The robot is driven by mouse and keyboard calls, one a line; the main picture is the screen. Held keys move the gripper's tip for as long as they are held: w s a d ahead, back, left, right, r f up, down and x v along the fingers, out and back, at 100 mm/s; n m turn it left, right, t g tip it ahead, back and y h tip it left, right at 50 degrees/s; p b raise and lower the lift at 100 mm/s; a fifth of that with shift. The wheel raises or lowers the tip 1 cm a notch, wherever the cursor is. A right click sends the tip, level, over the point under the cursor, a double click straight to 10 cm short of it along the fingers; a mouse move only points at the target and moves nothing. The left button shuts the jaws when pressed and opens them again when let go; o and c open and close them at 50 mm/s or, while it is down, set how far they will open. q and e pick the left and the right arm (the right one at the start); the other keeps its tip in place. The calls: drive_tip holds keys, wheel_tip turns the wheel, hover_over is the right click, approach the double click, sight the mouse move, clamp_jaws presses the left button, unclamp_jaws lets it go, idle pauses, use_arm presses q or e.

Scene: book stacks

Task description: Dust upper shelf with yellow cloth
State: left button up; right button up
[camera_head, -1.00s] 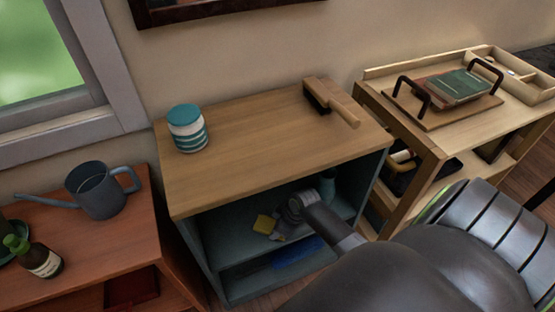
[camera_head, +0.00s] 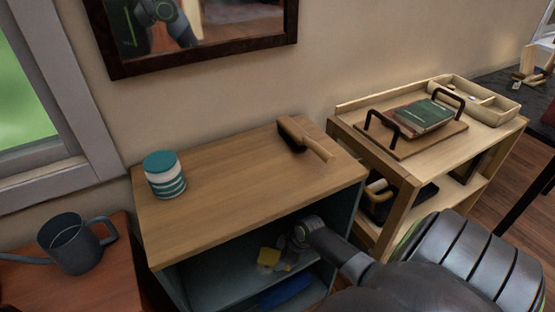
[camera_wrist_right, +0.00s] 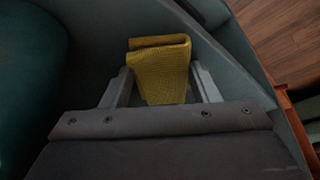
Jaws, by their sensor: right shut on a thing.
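The yellow cloth (camera_wrist_right: 160,70) is folded and sits between the two fingers of my right gripper (camera_wrist_right: 160,88), which is shut on it. In the head view the cloth (camera_head: 268,257) and the right gripper (camera_head: 284,258) are inside the open-fronted cabinet, on its upper inner shelf (camera_head: 215,285), under the wooden top (camera_head: 240,195). Whether the cloth touches the shelf I cannot tell. My left gripper is in no view.
On the cabinet top stand a striped teal jar (camera_head: 165,176) and a wooden brush (camera_head: 307,139). Something blue (camera_head: 290,291) lies below the shelf. A wooden cart (camera_head: 398,180) stands to the right, and a watering can (camera_head: 75,243) at the left.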

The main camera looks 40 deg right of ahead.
sight(271, 264)
drive_tip(key=shift+s+d+p, duration=0.1)
drive_tip(key=shift+p, duration=0.2)
drive_tip(key=shift+w+a+p, duration=0.2)
drive_tip(key=shift+a+p, duration=0.2)
drive_tip(key=shift+a, duration=0.6)
drive_tip(key=shift+w+a+p, duration=0.25)
drive_tip(key=shift+a+p, duration=0.05)
drive_tip(key=shift+a, duration=0.65)
drive_tip(key=shift+w+a+f+p, duration=0.15)
drive_tip(key=shift+a+p, duration=0.1)
drive_tip(key=shift+a, duration=0.55)
drive_tip(key=shift+w+a+r+p, duration=0.1)
drive_tip(key=shift+w+a+p, duration=0.1)
drive_tip(key=shift+a, duration=0.6)
drive_tip(key=shift+a+f, duration=0.15)
drive_tip(key=shift+a, duration=0.1)
